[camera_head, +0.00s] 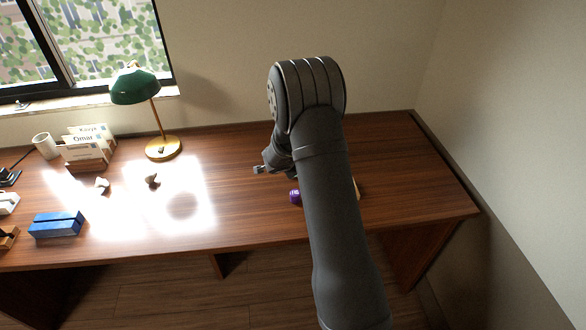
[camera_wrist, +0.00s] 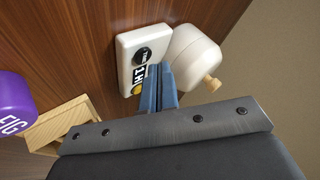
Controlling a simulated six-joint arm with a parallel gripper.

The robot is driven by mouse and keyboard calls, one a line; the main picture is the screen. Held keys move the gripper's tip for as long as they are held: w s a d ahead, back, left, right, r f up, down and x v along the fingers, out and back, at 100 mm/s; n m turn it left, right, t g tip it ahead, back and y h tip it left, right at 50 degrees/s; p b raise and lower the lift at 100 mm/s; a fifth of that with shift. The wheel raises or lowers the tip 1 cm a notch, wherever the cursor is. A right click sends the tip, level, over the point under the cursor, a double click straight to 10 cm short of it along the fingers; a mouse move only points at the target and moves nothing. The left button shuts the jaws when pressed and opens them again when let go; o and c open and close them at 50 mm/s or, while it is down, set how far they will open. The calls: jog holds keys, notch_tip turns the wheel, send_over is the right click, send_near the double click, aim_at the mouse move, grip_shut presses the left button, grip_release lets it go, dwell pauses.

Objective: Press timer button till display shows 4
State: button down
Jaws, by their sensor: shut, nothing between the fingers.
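A white box (camera_wrist: 128,47) with a round black button (camera_wrist: 142,56), which looks like the timer, lies on the wooden desk in the wrist view.
A white rounded object with a wooden knob (camera_wrist: 195,53) sits right beside the box. A purple object (camera_wrist: 14,105) and a wooden piece (camera_wrist: 65,120) are at left. A green lamp (camera_head: 134,86), card holder (camera_head: 85,152) and blue box (camera_head: 57,223) stand farther left on the desk (camera_head: 240,219).

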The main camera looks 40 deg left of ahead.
jog(key=shift+f, duration=0.35)
jog(key=shift+f, duration=0.35)
dwell(0.5)
jog(key=shift+r, duration=0.8)
jog(key=shift+r, duration=2.5)
jog(key=shift+r, duration=0.1)
dwell(0.7)
notch_tip(320, 180, up, 4)
jog(key=shift+f, duration=0.2)
